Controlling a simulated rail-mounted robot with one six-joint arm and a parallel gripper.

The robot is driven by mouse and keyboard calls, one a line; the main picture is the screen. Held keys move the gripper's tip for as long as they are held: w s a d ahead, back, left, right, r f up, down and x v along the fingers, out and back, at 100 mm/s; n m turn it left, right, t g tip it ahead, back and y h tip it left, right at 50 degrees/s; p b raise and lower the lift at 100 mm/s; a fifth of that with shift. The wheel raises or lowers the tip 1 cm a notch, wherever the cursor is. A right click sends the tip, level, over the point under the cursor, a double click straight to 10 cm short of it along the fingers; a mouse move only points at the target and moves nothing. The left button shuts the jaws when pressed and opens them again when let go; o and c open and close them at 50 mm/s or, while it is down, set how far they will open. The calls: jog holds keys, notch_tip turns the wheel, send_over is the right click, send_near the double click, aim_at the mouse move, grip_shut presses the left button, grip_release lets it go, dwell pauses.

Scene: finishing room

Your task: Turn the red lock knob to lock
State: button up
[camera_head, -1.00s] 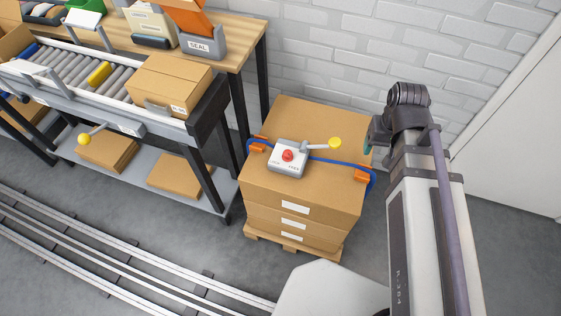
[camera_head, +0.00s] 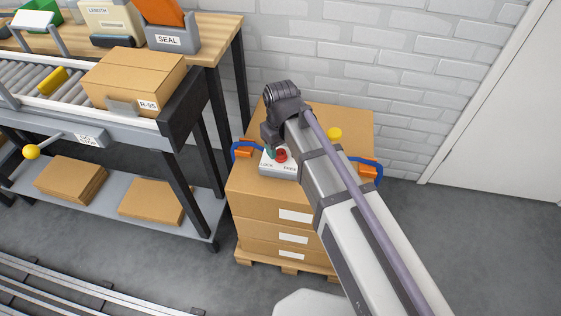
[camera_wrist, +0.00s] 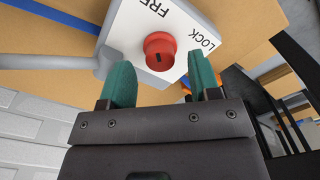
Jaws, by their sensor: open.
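The red lock knob (camera_wrist: 160,50) sits on a white and grey box marked FREE and LOCK. A dark pointer line shows on its face, aimed at neither word as far as I can tell. In the head view the knob (camera_head: 281,155) shows on the box (camera_head: 277,168), partly beside my arm. My gripper (camera_wrist: 160,80) is open, its two green fingertips apart. In the wrist view the knob appears between and just beyond the fingertips; I see no clear contact. In the head view the fingertips (camera_head: 271,153) are mostly hidden by the wrist.
The box rests on a stack of cartons (camera_head: 270,203) on a pallet, with a blue strap (camera_head: 380,173) and orange corner pieces (camera_head: 368,169). A yellow-ended lever (camera_head: 335,134) is behind my arm. A roller conveyor (camera_head: 60,88) stands left; a brick wall (camera_head: 330,60) is behind.

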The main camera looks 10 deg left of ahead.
jog(key=shift+f+b, duration=0.3)
jog(key=shift+f, duration=0.6)
jog(key=shift+r, duration=0.1)
jog(key=shift+c, duration=0.5)
jog(key=c, duration=0.8)
jog(key=shift+c, duration=0.2)
